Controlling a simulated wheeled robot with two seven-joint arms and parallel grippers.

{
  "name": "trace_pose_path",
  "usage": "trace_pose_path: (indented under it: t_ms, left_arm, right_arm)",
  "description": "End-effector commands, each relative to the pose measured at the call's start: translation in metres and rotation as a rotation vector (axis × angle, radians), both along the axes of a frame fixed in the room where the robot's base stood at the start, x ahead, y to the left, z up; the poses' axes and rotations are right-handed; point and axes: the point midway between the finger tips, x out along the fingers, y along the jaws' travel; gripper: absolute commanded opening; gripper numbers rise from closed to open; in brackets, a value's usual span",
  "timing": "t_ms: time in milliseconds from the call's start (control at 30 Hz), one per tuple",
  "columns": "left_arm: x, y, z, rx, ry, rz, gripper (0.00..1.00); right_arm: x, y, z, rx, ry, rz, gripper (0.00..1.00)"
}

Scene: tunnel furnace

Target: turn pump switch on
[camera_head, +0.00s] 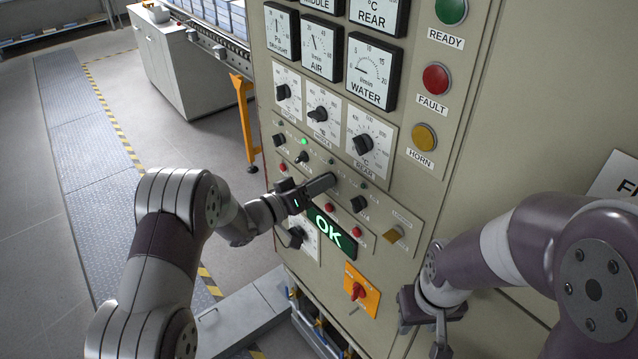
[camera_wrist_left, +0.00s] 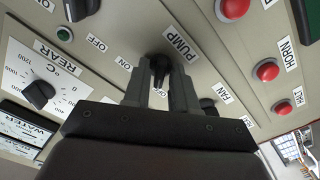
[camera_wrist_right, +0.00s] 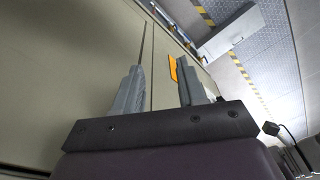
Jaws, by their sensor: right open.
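The pump switch (camera_wrist_left: 158,68) is a small black knob beside a PUMP label (camera_wrist_left: 181,46) on the beige control panel (camera_head: 420,215). In the left wrist view, the fingers of my left gripper (camera_wrist_left: 161,82) stand close on both sides of the knob, drawn well in, and appear shut on it. In the head view my left gripper (camera_head: 322,184) reaches the panel's switch row and hides the pump switch. My right gripper (camera_head: 424,328) is open and empty, low in front of the panel's right part; its spread fingers show in the right wrist view (camera_wrist_right: 158,85).
Beside the pump switch are a FAN knob (camera_head: 358,203) and red buttons (camera_head: 357,232). A lit OK display (camera_head: 331,232) is below my left gripper. An orange plate with a red switch (camera_head: 361,291) sits lower down. Dials (camera_head: 374,68) are above. Open floor lies to the left.

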Motion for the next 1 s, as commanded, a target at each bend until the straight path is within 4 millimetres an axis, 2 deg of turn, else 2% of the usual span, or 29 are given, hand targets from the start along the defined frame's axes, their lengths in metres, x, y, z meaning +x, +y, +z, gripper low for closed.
trace_pose_path:
  t_ms: [167, 367, 1000]
  left_arm:
    - [0.000, 0.000, -0.002, 0.018, -0.026, 0.001, 0.00]
    - [0.000, 0.000, -0.005, 0.080, -0.112, 0.000, 0.00]
    - [0.000, 0.000, -0.007, 0.432, -0.589, 0.001, 0.00]
  right_arm:
    - [0.000, 0.000, -0.007, 0.000, 0.000, 0.000, 0.40]
    - [0.000, 0.000, -0.027, 0.000, 0.000, 0.000, 0.40]
    - [0.000, 0.000, -0.116, 0.000, 0.000, 0.000, 0.40]
